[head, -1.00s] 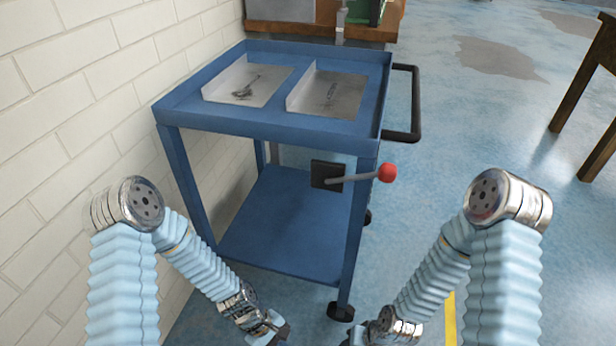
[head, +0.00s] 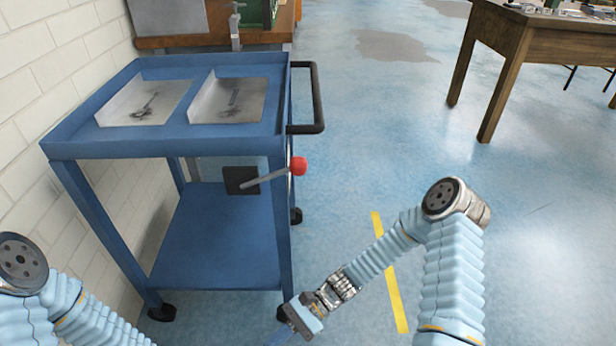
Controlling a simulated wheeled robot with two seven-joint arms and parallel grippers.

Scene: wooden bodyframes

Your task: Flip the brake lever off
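The brake lever (head: 268,178) is a grey rod with a red ball knob (head: 299,166). It rises from a dark square plate (head: 241,180) under the front edge of the blue cart's top (head: 160,142), and tilts slightly up to the right past the cart's right front leg. My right gripper (head: 285,333) is low in front of the cart near the foot of that leg, well below the knob and apart from it.
The cart has a black push handle (head: 318,100) on its right and two metal trays (head: 229,98) on top. A white brick wall (head: 40,60) stands close on the left. Blue floor is open on the right, up to a wooden table (head: 508,35).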

